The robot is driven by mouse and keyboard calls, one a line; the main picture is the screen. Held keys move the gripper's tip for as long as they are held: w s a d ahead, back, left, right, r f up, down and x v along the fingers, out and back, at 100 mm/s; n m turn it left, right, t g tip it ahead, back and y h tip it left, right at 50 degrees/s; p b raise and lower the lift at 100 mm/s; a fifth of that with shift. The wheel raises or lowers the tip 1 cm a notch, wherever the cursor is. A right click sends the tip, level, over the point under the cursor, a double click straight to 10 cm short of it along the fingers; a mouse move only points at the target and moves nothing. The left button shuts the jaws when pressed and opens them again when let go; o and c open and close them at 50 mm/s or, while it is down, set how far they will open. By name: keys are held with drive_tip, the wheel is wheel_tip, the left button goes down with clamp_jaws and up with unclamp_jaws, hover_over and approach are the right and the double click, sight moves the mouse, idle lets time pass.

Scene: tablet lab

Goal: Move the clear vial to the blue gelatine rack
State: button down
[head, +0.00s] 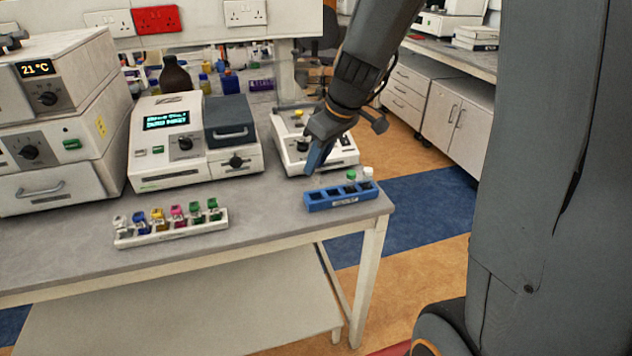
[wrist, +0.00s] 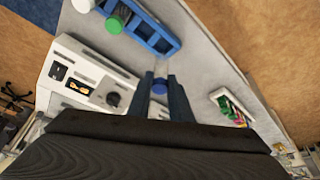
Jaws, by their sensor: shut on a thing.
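My gripper (head: 312,170) points down over the bench, just behind and above the left end of the blue rack (head: 343,202). In the wrist view my gripper (wrist: 160,82) is shut on a small clear vial (wrist: 160,71) with a blue part, likely its cap, between the fingers. The held vial is hidden in the head view. The blue rack also shows in the wrist view (wrist: 160,42), ahead of the fingertips and apart from them. It holds a green-capped vial (head: 351,176) and a white-capped vial (head: 367,173) towards its right end; its left slots look empty.
A white rack (head: 172,238) with several colour-capped vials stands at the front left. A white device with a knob (head: 290,150) is close behind my gripper. A larger instrument (head: 185,150) stands further left. Bare bench lies between the two racks; the bench edge is near.

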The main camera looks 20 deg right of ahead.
sight(320, 172)
drive_tip(key=shift+f, duration=2.8)
drive_tip(key=shift+f, duration=0.15)
drive_tip(key=c, duration=1.6)
unclamp_jaws()
drive_tip(key=shift+r, duration=0.4)
drive_tip(key=b+v, duration=0.2)
drive_tip(key=v, duration=0.9)
drive_tip(key=s+f+m, duration=0.2)
drive_tip(key=s+f, duration=0.2)
drive_tip(key=s+a+f+m+g+h, duration=0.1)
drive_tip(key=s+f+m, duration=0.1)
drive_tip(key=s, duration=0.3)
drive_tip(key=s+a+f+m+g+h, duration=0.1)
drive_tip(key=s+f+m, duration=0.1)
drive_tip(key=s+f, duration=0.2)
drive_tip(key=shift+s+a+f+m, duration=0.1)
drive_tip(key=shift+s+f+m, duration=0.3)
drive_tip(key=shift+f, duration=0.45)
